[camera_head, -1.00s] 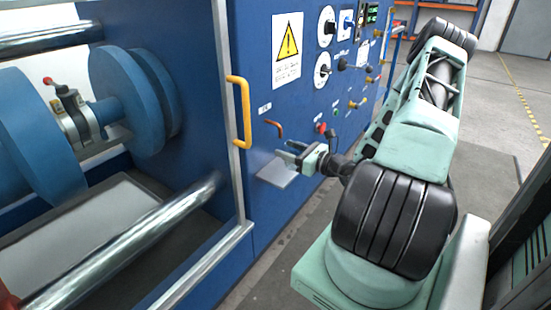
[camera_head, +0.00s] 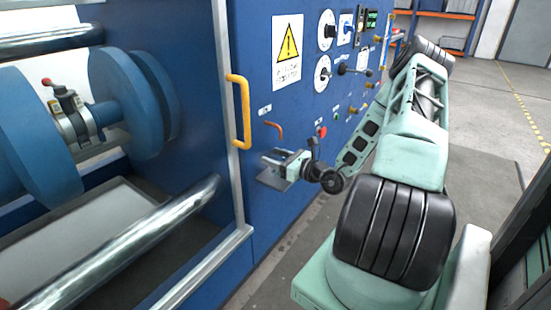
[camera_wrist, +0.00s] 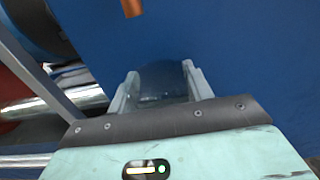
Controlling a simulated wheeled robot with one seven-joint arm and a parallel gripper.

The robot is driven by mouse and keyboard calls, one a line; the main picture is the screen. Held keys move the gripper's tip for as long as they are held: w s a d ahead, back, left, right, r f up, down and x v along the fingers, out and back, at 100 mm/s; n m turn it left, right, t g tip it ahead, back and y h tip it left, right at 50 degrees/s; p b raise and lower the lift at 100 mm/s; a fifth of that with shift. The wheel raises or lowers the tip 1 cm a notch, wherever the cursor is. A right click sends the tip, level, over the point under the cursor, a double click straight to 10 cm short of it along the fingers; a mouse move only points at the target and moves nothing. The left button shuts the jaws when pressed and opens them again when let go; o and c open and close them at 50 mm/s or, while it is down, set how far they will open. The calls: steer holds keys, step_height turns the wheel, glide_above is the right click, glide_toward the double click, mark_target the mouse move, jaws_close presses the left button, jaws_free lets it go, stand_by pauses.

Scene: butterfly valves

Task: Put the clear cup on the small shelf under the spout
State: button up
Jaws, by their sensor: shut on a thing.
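My gripper (camera_head: 275,161) is shut on the clear cup (camera_wrist: 163,82), which shows as a dark see-through shape between the two fingers in the wrist view. In the head view the cup is too small and clear to make out. The small grey shelf (camera_head: 270,182) juts from the blue panel just below my gripper and is partly covered by it. The copper spout (camera_head: 275,127) curves out of the panel above the shelf; it also shows in the wrist view (camera_wrist: 131,8), ahead of the cup. I cannot tell whether the cup touches the shelf.
The blue panel (camera_head: 285,105) stands close behind the shelf, with knobs and a red button (camera_head: 321,131) to the right. A yellow handle (camera_head: 242,112) is left of the spout. A chrome bar (camera_head: 130,245) lies at the lower left. Grey floor is open at right.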

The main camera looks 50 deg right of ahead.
steer(key=o, duration=1)
steer(key=shift+f, duration=0.1)
steer(key=shift+c, duration=0.2)
steer(key=shift+r, duration=0.2)
steer(key=s+p, duration=0.2)
steer(key=s, duration=1)
steer(key=shift+d, duration=0.45)
